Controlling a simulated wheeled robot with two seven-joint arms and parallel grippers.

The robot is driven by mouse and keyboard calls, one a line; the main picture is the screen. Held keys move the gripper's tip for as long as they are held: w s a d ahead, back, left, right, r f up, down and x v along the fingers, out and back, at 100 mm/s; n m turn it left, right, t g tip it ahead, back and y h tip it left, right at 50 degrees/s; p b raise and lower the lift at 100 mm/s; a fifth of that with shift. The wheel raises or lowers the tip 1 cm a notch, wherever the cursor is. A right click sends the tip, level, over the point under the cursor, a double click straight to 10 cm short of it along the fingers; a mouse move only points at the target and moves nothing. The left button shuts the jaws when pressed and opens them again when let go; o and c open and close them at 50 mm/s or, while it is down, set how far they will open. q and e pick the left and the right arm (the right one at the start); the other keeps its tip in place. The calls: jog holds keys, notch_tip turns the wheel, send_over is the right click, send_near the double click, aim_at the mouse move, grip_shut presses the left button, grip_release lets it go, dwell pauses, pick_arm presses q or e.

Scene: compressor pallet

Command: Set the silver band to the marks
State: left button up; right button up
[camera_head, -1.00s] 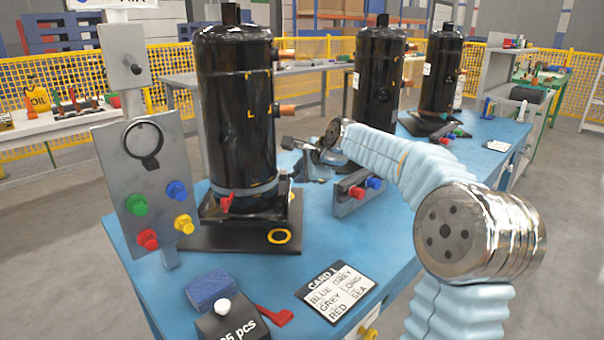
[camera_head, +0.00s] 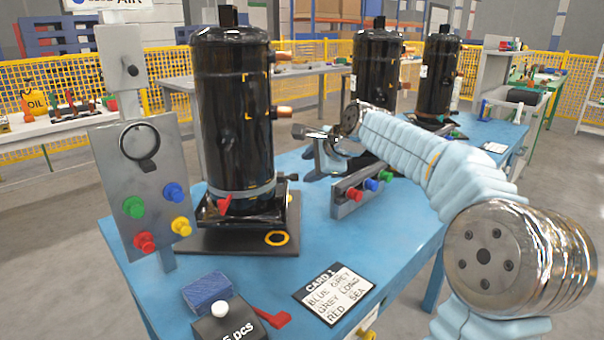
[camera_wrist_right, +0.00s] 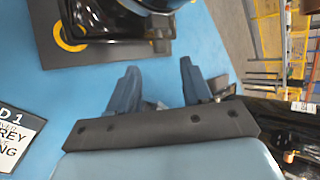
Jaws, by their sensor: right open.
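The black compressor (camera_head: 230,110) at front stands upright on a dark base plate on the blue table. Yellow corner marks (camera_head: 247,115) show higher on the body, well above the band. My right gripper (camera_head: 302,132) is to the right of the compressor, apart from it. In the right wrist view its two fingers (camera_wrist_right: 158,75) are spread with nothing between them; the compressor's base (camera_wrist_right: 90,50) lies beyond them. My left gripper is not in view.
A rack with red, blue and green knobs (camera_head: 347,202) stands below my right arm. A grey panel with coloured knobs (camera_head: 142,185) stands at left. A card (camera_head: 333,293), a blue block (camera_head: 206,290) and a dark box (camera_head: 230,322) lie at the front. More compressors (camera_head: 376,70) stand behind.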

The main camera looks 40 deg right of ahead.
jog(key=v, duration=0.7)
jog(key=shift+s, duration=0.1)
